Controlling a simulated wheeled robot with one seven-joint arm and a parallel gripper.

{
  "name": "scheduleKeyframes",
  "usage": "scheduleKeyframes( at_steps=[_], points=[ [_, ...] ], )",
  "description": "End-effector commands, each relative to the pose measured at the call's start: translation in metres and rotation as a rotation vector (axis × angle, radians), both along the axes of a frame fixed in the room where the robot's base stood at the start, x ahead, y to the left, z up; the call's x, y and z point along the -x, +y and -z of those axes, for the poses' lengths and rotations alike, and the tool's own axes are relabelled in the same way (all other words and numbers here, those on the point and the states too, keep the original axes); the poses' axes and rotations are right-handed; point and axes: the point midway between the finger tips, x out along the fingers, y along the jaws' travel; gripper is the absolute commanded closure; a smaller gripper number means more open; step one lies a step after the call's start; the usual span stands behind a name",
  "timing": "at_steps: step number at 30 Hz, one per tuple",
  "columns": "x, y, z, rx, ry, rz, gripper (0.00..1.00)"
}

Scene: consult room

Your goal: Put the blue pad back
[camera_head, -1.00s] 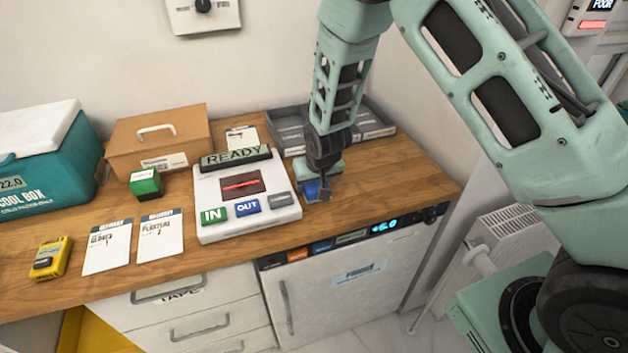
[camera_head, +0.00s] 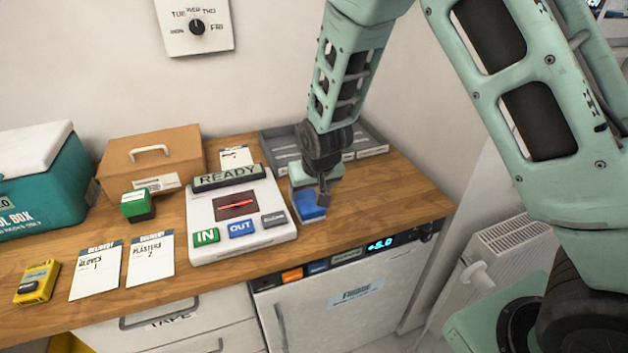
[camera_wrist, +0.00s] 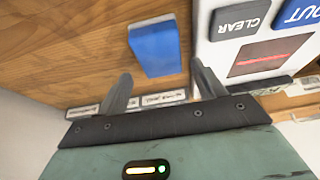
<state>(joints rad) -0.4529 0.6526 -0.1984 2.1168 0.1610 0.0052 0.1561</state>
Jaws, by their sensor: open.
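The blue pad (camera_head: 309,207) lies on the wooden worktop, just right of the white READY machine (camera_head: 258,191). It also shows in the wrist view (camera_wrist: 155,48), as a blue block on the wood beyond my fingertips. My gripper (camera_head: 323,192) is above and just behind the pad, hiding part of it in the head view. In the wrist view my gripper (camera_wrist: 163,82) is open, its two fingers wide apart with nothing between them. The pad appears clear of both fingers.
A grey tray (camera_head: 375,150) stands behind. A green-topped block (camera_head: 137,204), a brown box (camera_head: 118,160), delivery cards (camera_head: 150,262), a yellow device (camera_head: 37,283) and a teal cool box (camera_head: 62,195) lie left. The worktop right of the pad is clear.

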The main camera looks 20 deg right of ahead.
Motion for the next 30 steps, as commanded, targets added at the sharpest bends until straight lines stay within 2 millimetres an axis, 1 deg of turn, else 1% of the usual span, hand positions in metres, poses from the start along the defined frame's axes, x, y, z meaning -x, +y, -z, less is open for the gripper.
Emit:
scheduleKeyframes(
  at_steps=[1,6,9,13,14,16,17,20,21,23,24,27,30],
  points=[
    [0.004,0.001,-0.010,-0.001,-0.003,-0.001,0.32],
    [0.015,0.001,-0.036,-0.001,-0.002,-0.001,0.32],
    [0.019,0.000,-0.046,0.000,-0.002,-0.001,0.32],
    [0.025,0.002,-0.054,-0.003,0.004,-0.006,0.32],
    [0.028,0.004,-0.056,-0.007,0.010,-0.012,0.32],
    [0.045,0.016,-0.064,-0.026,0.039,-0.044,0.32],
    [0.056,0.023,-0.069,-0.036,0.059,-0.067,0.32],
    [0.109,0.051,-0.089,-0.067,0.138,-0.184,0.32],
    [0.134,0.060,-0.099,-0.072,0.172,-0.243,0.32],
    [0.173,0.071,-0.112,-0.068,0.218,-0.336,0.32],
    [0.198,0.074,-0.119,-0.057,0.247,-0.394,0.32],
    [0.251,0.075,-0.132,-0.012,0.301,-0.524,0.32],
    [0.288,0.070,-0.139,0.038,0.334,-0.615,0.32]
  ],
)
